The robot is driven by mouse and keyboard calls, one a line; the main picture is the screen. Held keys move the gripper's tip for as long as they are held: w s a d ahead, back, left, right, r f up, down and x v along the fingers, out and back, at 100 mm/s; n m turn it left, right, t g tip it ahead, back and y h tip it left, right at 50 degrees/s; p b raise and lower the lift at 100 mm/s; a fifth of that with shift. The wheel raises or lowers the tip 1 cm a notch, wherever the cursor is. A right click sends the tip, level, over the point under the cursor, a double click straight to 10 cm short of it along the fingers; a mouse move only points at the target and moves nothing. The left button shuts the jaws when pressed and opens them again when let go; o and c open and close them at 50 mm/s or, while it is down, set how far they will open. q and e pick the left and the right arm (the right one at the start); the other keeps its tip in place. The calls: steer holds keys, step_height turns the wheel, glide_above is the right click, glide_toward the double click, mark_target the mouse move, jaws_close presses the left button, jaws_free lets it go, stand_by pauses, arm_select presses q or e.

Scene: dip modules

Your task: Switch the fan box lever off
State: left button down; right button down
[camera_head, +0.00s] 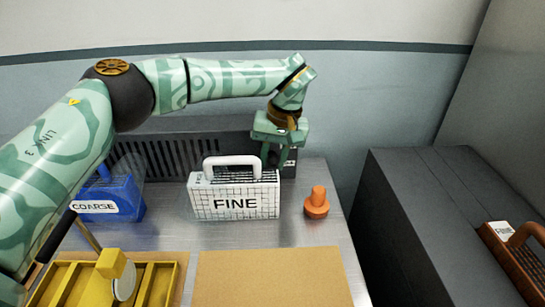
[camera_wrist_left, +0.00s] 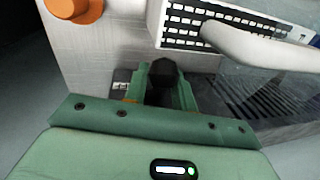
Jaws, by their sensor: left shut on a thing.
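The fan box (camera_head: 175,148) is a long dark grey slatted box along the back of the metal table. My left gripper (camera_head: 274,155) reaches down to its right end, behind the white FINE module. The left wrist view shows the green fingers (camera_wrist_left: 164,92) shut on a black knob, which looks like the lever (camera_wrist_left: 163,75). The lever itself is hidden by the gripper in the head view. A small dark label with pale marks (camera_head: 291,158) shows beside the fingers, too small to read. Which way the lever points I cannot tell. My right gripper is out of view.
The white FINE module (camera_head: 235,203) with its handle stands just in front of the gripper. An orange knob (camera_head: 317,203) stands to its right. A blue COARSE module (camera_head: 122,199), a yellow tray (camera_head: 165,285) and a tan board (camera_head: 270,280) lie left and in front.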

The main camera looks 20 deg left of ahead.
arm_select(q)
steer(key=shift+d, duration=0.15)
steer(key=c, duration=1.4)
jaws_free()
steer(key=shift+c, duration=0.2)
steer(key=shift+o, duration=0.9)
steer(key=shift+d, duration=0.15)
steer(key=shift+r, duration=0.1)
steer(key=shift+r, duration=0.35)
step_height(320, 180, up, 15)
steer(key=w+d+p, duration=0.1)
steer(key=d+p, duration=0.1)
steer(key=p, duration=0.2)
steer(key=shift+d, duration=0.4)
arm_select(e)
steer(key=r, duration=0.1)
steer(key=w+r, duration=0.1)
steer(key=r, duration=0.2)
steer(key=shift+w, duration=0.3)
